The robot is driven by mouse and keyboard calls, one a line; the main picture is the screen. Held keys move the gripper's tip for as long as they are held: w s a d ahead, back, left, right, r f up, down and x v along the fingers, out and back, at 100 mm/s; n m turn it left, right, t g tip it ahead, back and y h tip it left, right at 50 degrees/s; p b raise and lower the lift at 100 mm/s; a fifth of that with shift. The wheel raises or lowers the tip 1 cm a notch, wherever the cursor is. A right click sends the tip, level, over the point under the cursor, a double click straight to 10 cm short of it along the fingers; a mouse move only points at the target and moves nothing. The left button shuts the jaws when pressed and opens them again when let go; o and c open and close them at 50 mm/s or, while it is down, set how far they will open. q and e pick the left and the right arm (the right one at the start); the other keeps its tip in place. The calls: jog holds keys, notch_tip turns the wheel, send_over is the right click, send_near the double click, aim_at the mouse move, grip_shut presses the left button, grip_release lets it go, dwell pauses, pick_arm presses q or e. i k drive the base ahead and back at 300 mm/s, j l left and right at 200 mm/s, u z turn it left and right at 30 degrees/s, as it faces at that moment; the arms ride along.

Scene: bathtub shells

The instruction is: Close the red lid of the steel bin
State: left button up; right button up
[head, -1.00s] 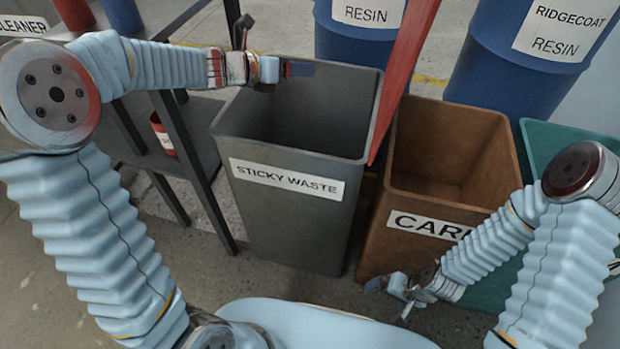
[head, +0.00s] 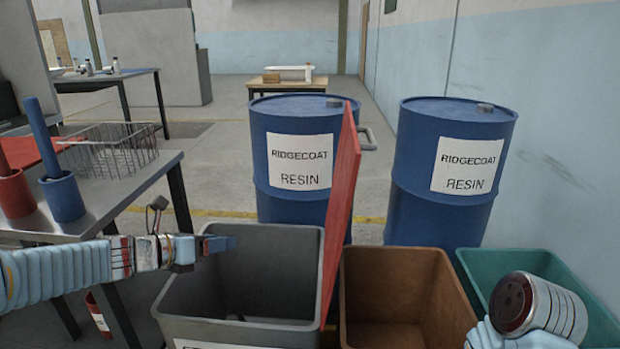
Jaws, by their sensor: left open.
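The steel bin (head: 180,296) is a grey, open-topped bin at the lower middle, cut off by the bottom edge of the picture. Its red lid (head: 343,200) stands open, nearly upright along the bin's right rim and seen almost edge-on. My left gripper (head: 216,244) reaches in from the left and is open and empty. Its fingers show over the bin's left part, to the left of the lid and apart from it. My right gripper is out of view; only part of my right arm shows at the lower right.
A brown bin (head: 440,290) stands right of the steel bin, then a green bin (head: 590,290). Two blue resin drums (head: 285,205) (head: 410,200) stand behind.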

aim_at(349, 155)
jog(key=k, duration=1)
